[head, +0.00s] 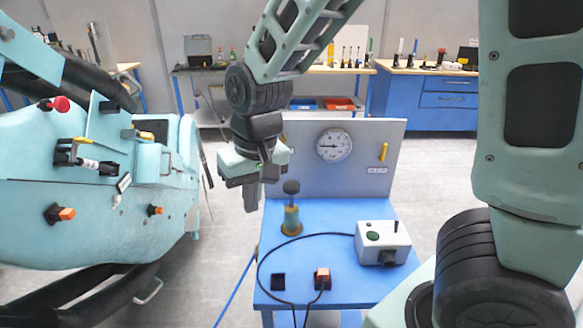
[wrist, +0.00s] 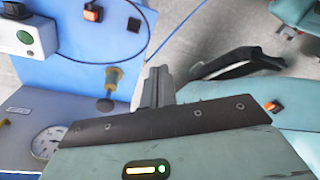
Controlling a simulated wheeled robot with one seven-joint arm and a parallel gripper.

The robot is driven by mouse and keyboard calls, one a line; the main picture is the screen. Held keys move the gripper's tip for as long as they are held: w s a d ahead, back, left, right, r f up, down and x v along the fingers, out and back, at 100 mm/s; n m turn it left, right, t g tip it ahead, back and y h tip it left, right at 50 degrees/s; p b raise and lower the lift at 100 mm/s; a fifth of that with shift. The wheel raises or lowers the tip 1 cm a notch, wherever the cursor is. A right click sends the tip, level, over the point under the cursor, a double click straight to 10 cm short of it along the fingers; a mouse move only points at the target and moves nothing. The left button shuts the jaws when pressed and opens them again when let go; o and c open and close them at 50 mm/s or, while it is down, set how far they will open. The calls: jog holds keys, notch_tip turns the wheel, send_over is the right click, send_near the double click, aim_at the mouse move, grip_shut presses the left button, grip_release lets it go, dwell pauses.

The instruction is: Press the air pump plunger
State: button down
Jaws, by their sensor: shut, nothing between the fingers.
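The air pump (head: 292,221) stands on the blue bench, a brass-coloured upright body with a dark round plunger knob (head: 291,187) on top, raised above the body. In the wrist view the brass body (wrist: 113,78) shows left of my fingers, with the dark knob (wrist: 105,104) near it. My gripper (head: 251,208) points down, shut and empty, left of the pump in the head view. Its fingertips appear apart from the knob, at a height near it. The fingers also show together in the wrist view (wrist: 158,72).
A grey panel with a round gauge (head: 334,146) stands behind. A teal coaster car (head: 95,215) is at left.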

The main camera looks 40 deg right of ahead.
jog(key=w+d+r+m+t+h+p, duration=0.15)
jog(key=w+d+m, duration=0.25)
jog(key=w+d, duration=0.4)
notch_tip(320, 180, up, 3)
jog(key=m+h, duration=0.2)
send_over(291, 183)
jog(key=s+a, duration=0.2)
jog(key=s, duration=0.1)
jog(key=shift+s+y, duration=0.1)
jog(key=shift+y, duration=0.15)
jog(key=x, duration=0.4)
jog(key=p+x, duration=0.1)
jog(key=x, duration=0.4)
jog(key=p+x, duration=0.1)
jog(key=x, duration=0.3)
jog(key=shift+s+a+f, duration=0.35)
jog(key=shift+f, duration=0.25)
